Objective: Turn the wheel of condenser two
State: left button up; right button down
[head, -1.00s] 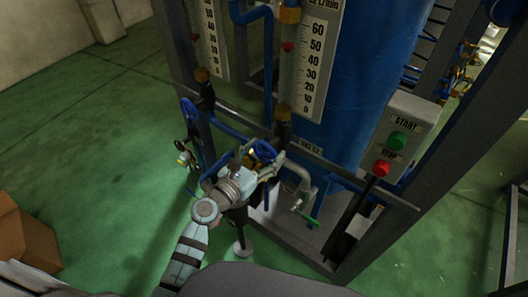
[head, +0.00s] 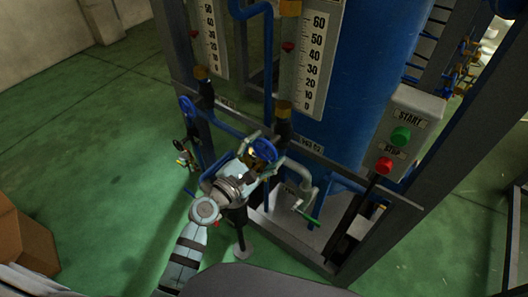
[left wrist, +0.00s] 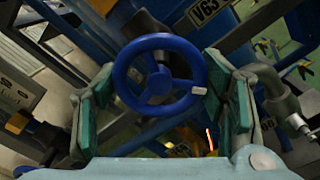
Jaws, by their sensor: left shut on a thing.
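A blue hand wheel (head: 265,146) is on the piping at the front of the blue tank. In the left wrist view the wheel (left wrist: 160,77) fills the middle, with its spokes and a small white mark on the lower right of its rim. My left gripper (head: 262,155) is shut on this wheel. In the left wrist view its green-padded fingers (left wrist: 160,95) are on either side of the rim. The gripper partly hides the wheel in the head view. My right gripper is not in view.
Another blue wheel (head: 188,106) is to the left on the frame. A green-handled tap (head: 304,211) and a grey pipe are just right of the gripper. A start/stop box (head: 403,132) is farther right. A cardboard box (head: 25,240) stands at lower left; green floor is clear between.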

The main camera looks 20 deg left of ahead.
pick_arm(q)
jog(key=m+b, duration=0.1)
jog(key=m, duration=0.4)
jog(key=shift+f+m+b, duration=0.15)
jog(key=shift+m+b, duration=0.15)
jog(key=shift+b, duration=0.05)
jog(key=m+b, duration=0.2)
jog(key=m, duration=0.3)
jog(key=shift+m, duration=0.4)
jog(key=o, duration=1.2)
jog(key=v, duration=1.2)
